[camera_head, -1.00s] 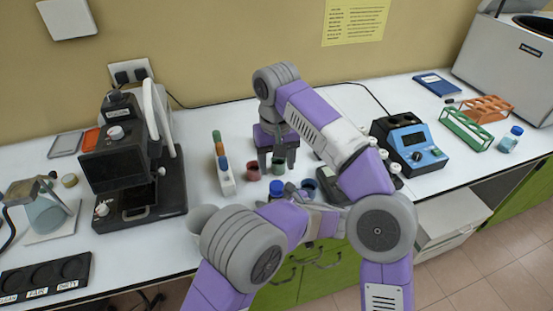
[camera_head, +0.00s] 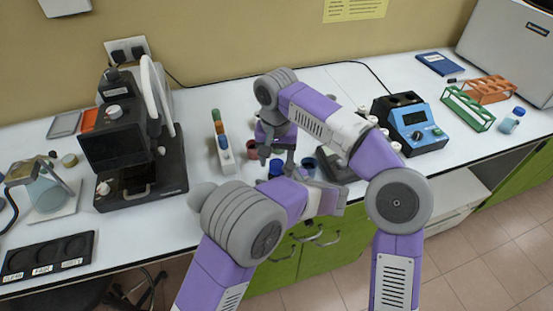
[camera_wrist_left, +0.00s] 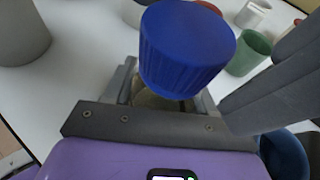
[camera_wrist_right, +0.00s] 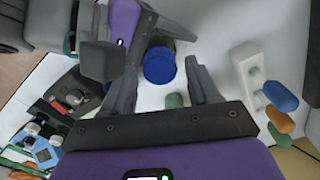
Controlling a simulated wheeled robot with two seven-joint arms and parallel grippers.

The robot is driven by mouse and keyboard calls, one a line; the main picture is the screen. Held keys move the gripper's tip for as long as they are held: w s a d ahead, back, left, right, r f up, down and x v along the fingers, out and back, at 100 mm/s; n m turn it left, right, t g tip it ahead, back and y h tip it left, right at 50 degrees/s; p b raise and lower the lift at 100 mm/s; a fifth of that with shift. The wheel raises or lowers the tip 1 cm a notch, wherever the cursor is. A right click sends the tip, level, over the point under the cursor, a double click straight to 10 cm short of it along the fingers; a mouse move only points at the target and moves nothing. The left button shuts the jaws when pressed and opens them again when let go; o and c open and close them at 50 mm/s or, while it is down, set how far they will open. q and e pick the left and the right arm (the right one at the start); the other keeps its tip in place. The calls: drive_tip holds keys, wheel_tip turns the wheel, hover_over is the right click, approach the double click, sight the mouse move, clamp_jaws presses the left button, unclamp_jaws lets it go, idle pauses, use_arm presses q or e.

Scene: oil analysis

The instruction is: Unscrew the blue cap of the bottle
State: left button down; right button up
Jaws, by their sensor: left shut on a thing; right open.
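The bottle's ribbed blue cap (camera_wrist_left: 185,50) is large in the left wrist view, and its body is mostly hidden below the cap. The cap (camera_head: 276,167) also shows in the head view. My left gripper (camera_wrist_left: 165,98) is shut on the bottle beneath the cap. My right gripper (camera_head: 277,155) is open and comes from above. In the right wrist view the blue cap (camera_wrist_right: 159,66) lies between the spread fingers of my right gripper (camera_wrist_right: 163,80), near their tips. Whether they touch it cannot be told.
A white rack (camera_head: 225,155) with coloured-capped vials stands left of the grippers. A black microscope-like device (camera_head: 125,150) stands further left. A blue instrument (camera_head: 413,125) stands to the right, with green (camera_head: 468,108) and orange (camera_head: 489,89) racks beyond. A green cup (camera_wrist_left: 250,52) is close by.

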drive_tip(key=shift+f, duration=0.5)
drive_tip(key=c, duration=1.1)
drive_tip(key=shift+o, duration=0.2)
drive_tip(key=n, duration=0.8)
drive_tip(key=shift+r, duration=0.1)
drive_tip(key=n, duration=0.3)
drive_tip(key=shift+n, duration=0.4)
drive_tip(key=n, duration=0.5)
drive_tip(key=shift+r, duration=0.25)
